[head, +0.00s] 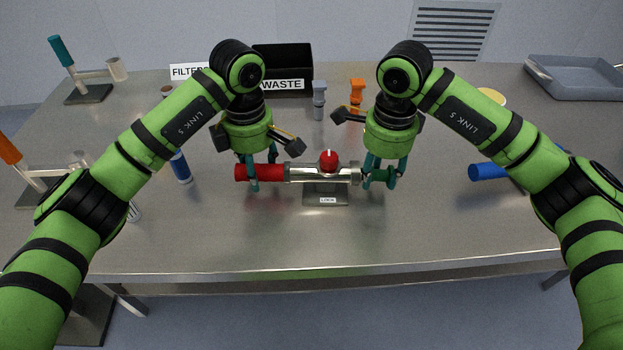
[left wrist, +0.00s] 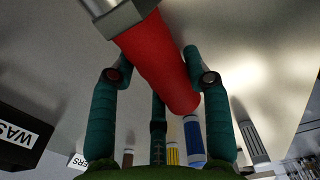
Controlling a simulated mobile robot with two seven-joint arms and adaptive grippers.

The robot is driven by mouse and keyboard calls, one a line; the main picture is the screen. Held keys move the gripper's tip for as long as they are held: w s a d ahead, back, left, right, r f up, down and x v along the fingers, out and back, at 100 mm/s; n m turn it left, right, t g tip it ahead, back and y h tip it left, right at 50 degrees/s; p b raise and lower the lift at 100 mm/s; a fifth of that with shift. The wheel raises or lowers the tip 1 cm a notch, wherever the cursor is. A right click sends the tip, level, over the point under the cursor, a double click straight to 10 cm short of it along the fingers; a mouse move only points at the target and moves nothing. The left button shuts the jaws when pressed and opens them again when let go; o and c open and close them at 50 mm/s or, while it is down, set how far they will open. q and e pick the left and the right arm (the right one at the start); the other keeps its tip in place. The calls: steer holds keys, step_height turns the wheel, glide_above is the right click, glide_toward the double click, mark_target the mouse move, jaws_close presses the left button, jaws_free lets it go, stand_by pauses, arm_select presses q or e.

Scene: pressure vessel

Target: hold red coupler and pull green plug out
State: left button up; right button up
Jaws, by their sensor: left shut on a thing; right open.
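The metal vessel (head: 305,174) lies level on a small stand with a label in front. The red coupler (head: 240,172) is at its left end and the green plug (head: 385,175) at its right end. My left gripper (head: 262,181) is shut on the red coupler; in the left wrist view the coupler (left wrist: 160,62) lies between the teal fingers. My right gripper (head: 376,180) is open, pointing down with its fingers around the green plug. The fingers partly hide the plug. A red knob (head: 328,160) sits on top of the vessel.
Behind stand a black WASTE bin (head: 290,58), a grey fitting (head: 319,100) and an orange fitting (head: 357,92). A blue-and-white cylinder (head: 181,167) is at left, a blue cylinder (head: 488,171) at right. A grey tray (head: 580,80) is back right. The front of the table is clear.

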steer(key=c, duration=0.6)
steer(key=shift+d, duration=0.1)
steer(key=shift+c, duration=0.2)
steer(key=shift+s+d+f, duration=0.1)
steer(key=shift+d+f, duration=0.1)
steer(key=shift+d, duration=1.4)
steer(key=shift+s+d+f, duration=0.1)
steer(key=shift+d+f, duration=0.1)
steer(key=shift+d, duration=1.35)
steer(key=shift+r, duration=0.1)
step_height(320, 180, up, 9)
